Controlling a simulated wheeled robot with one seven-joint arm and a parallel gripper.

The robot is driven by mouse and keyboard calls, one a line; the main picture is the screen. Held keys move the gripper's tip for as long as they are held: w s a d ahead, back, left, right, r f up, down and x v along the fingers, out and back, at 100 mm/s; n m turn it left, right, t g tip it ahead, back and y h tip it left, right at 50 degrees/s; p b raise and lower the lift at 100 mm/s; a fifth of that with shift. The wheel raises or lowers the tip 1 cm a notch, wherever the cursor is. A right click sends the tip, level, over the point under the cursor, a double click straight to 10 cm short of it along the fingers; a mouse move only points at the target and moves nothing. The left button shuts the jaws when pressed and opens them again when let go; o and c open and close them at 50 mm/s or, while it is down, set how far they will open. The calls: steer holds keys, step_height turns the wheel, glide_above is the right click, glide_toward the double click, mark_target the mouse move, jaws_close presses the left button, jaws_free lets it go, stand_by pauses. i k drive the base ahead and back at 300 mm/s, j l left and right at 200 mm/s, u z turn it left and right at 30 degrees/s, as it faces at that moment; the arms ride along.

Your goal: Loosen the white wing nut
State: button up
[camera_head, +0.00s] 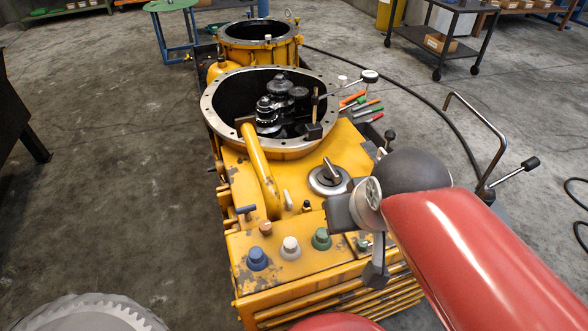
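The white wing nut (290,247) is a small pale knob on the front top plate of the yellow transmission housing (255,312). It stands between a blue knob (258,258) on its left and a green knob (321,238) on its right. Its wings are too small to make out clearly. My gripper (376,271) hangs from my red arm to the right of the knobs, apart from the white one. One dark finger shows, pointing down near the plate's right side; whether the gripper is open is hidden. A second greenish knob (362,243) sits partly behind it.
A yellow handle bar (260,172) rises behind the knobs. A round grey cap with a lever (329,180) lies behind the green knob. Beyond it is an open ring housing (212,118) with dark gears inside. Coloured-handled tools (368,108) lie to its right.

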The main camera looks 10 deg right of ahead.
mark_target(288, 203)
steer(key=l, duration=0.6)
steer(key=l+u, duration=0.75)
steer(key=j+u, duration=0.25)
steer(key=u, duration=0.15)
steer(key=i+j+u, duration=0.2)
steer(key=u, duration=0.2)
steer(key=j, duration=0.15)
steer(key=i, duration=0.05)
